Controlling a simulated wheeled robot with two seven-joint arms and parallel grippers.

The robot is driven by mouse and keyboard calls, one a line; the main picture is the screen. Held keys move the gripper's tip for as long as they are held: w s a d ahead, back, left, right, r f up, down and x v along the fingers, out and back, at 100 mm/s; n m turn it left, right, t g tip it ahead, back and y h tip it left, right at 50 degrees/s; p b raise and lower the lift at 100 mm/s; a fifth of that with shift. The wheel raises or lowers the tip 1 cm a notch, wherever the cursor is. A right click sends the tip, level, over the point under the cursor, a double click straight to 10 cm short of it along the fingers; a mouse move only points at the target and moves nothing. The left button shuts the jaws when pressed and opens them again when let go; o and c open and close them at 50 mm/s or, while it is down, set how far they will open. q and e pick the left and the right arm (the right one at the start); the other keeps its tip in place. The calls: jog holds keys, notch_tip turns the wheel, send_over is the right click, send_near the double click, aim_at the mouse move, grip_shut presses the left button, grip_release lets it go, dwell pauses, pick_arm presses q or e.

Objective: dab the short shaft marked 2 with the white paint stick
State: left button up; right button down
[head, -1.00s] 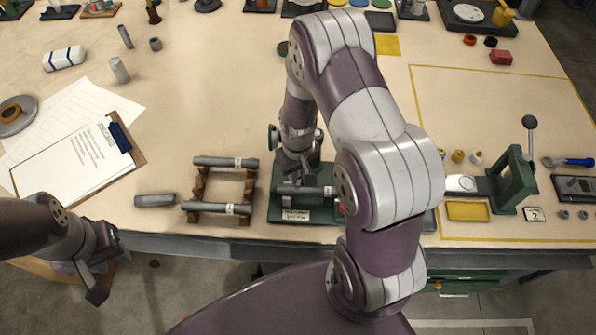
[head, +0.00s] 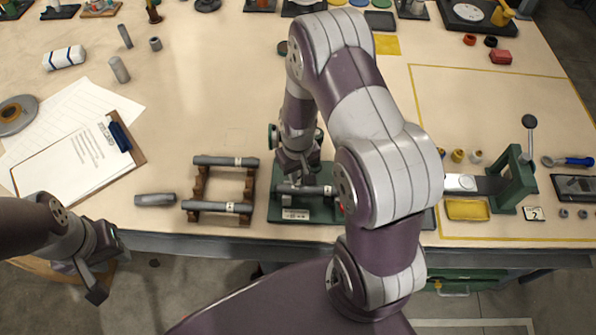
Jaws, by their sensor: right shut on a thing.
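My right gripper (head: 292,184) is low over the green fixture (head: 325,214) and shut on a dark grey shaft (head: 316,190) lying across it. My forearm hides the fixture's right side. Two grey shafts with pale labels, an upper one (head: 216,161) and a lower one (head: 207,206), lie on a brown rack to the left. Their marks are too small to read. A shorter grey shaft (head: 155,199) lies loose on the table. A small white-topped piece (head: 477,156) stands at the right; I cannot tell if it is the paint stick. My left gripper (head: 105,272) is open and empty beyond the table's front edge.
The brown rack (head: 200,184) stands beside the fixture. A clipboard (head: 72,162) lies at the left. At the right are a green lever press (head: 515,180), a yellow tray (head: 467,209) and a card marked 2 (head: 534,213).

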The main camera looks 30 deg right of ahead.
jog(key=shift+s, duration=0.1)
jog(key=shift+r+p, duration=0.8)
jog(key=shift+p, duration=0.05)
notch_tip(320, 180, up, 4)
jog(key=p, duration=0.3)
jog(key=shift+r+p, duration=0.2)
jog(key=shift+p, duration=0.2)
